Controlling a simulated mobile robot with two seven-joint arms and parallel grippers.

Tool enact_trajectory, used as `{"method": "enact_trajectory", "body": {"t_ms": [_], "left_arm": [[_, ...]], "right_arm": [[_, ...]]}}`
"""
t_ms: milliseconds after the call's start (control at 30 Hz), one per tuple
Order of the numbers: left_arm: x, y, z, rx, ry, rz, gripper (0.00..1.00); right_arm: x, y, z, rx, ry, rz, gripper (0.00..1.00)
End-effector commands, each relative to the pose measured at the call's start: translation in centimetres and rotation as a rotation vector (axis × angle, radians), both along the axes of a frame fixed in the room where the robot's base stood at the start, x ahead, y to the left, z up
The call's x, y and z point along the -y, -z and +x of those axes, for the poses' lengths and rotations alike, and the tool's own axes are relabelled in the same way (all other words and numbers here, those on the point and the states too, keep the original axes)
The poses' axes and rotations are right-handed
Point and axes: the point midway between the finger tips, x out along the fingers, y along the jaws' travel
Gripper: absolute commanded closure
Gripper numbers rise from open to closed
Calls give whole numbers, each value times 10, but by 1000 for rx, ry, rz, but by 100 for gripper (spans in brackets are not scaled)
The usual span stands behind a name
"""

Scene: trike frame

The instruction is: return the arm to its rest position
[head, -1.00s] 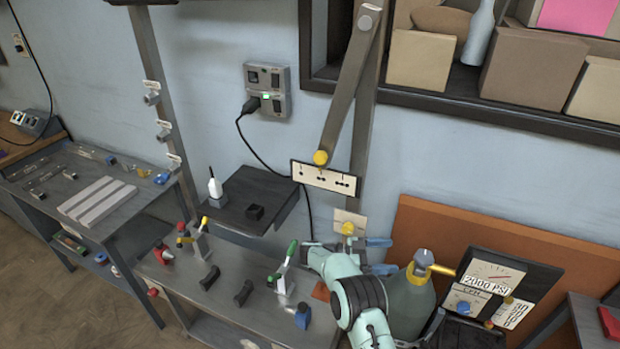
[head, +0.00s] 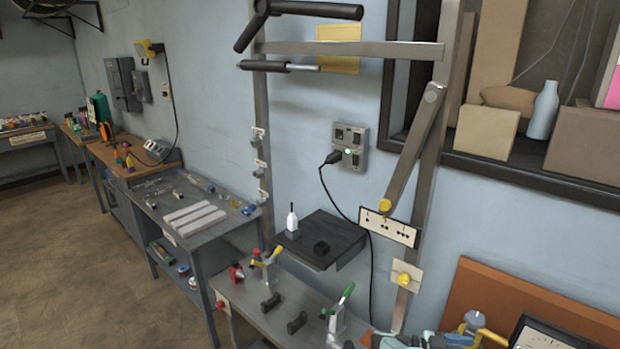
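My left arm and gripper are out of view.
A post with a yellow knob (head: 404,279) stands behind. A dark shelf (head: 335,240) juts from the wall.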

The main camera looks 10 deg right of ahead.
Motion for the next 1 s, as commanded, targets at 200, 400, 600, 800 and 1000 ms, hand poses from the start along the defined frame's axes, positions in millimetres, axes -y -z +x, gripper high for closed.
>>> {"method": "enact_trajectory", "body": {"t_ms": [200,400,600,800,1000], "left_arm": [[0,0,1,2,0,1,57],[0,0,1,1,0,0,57],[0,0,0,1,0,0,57],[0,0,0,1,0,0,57],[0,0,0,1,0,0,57]], "right_arm": [[5,74,27,-77,-421,84,14],[-50,183,26,-166,-870,406,14],[-153,274,-40,-268,-1176,884,14],[-254,308,-147,-388,-1317,1368,14],[-319,297,-245,-508,-1349,1736,14]]}}
